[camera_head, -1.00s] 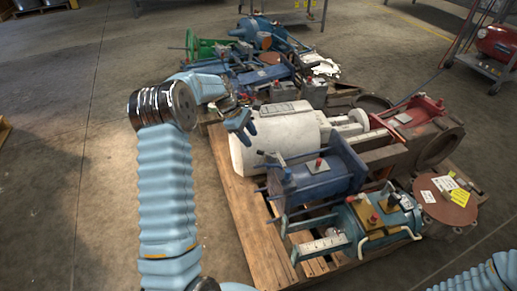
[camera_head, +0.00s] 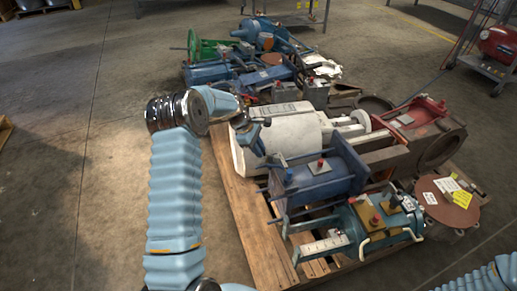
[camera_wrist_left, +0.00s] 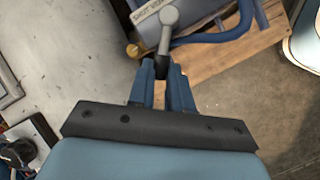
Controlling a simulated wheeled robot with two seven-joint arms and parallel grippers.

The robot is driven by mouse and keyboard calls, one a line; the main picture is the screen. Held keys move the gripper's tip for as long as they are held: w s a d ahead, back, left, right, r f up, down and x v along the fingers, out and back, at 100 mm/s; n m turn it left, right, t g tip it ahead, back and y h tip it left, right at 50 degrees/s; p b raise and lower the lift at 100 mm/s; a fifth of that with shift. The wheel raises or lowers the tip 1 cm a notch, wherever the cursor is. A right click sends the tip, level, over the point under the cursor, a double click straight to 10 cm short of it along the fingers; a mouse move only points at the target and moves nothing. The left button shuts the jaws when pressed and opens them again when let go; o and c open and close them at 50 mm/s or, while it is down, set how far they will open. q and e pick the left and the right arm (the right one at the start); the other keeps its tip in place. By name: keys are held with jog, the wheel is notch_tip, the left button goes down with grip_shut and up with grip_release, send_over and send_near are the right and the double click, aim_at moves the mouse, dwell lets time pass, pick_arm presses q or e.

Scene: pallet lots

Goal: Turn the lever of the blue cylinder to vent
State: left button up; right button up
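The blue cylinder (camera_head: 318,172) lies on the near pallet, in front of the white cylinder, in the head view. In the left wrist view its blue body (camera_wrist_left: 205,12) is at the top, with a lettered pale plate beside the lever. The lever (camera_wrist_left: 166,38) has a round grey hub, a grey shaft and a black end. My left gripper (camera_wrist_left: 162,70) has its fingers close together on both sides of the black end, with no clear gap. In the head view my left gripper (camera_head: 252,130) shows against the white cylinder. My right gripper is out of view.
A white cylinder (camera_head: 283,130) lies behind the blue one. A teal unit with gold blocks (camera_head: 372,218) lies in front, near a brown round flange (camera_head: 447,203). The wooden pallet (camera_head: 240,205) has a bare left edge. Open floor lies left.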

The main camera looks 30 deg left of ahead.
pick_arm(q)
grip_shut()
jog(key=shift+s+d+r+n, duration=0.15)
jog(key=shift+s+n, duration=0.35)
jog(key=shift+n, duration=0.3)
jog(key=shift+s+d+n+t+y+p, duration=0.4)
jog(key=shift+n+p, duration=0.2)
jog(key=shift+n, duration=0.45)
jog(key=shift+s+d+n+t+y+p, duration=0.3)
jog(key=shift+s+n+y+p, duration=0.25)
jog(key=shift+n, duration=0.45)
jog(key=shift+s+d+n+t+y+p, duration=0.4)
jog(key=shift+n+p, duration=0.25)
jog(key=shift+n, duration=0.4)
jog(key=o, duration=0.8)
grip_release()
jog(key=shift+c, duration=0.2)
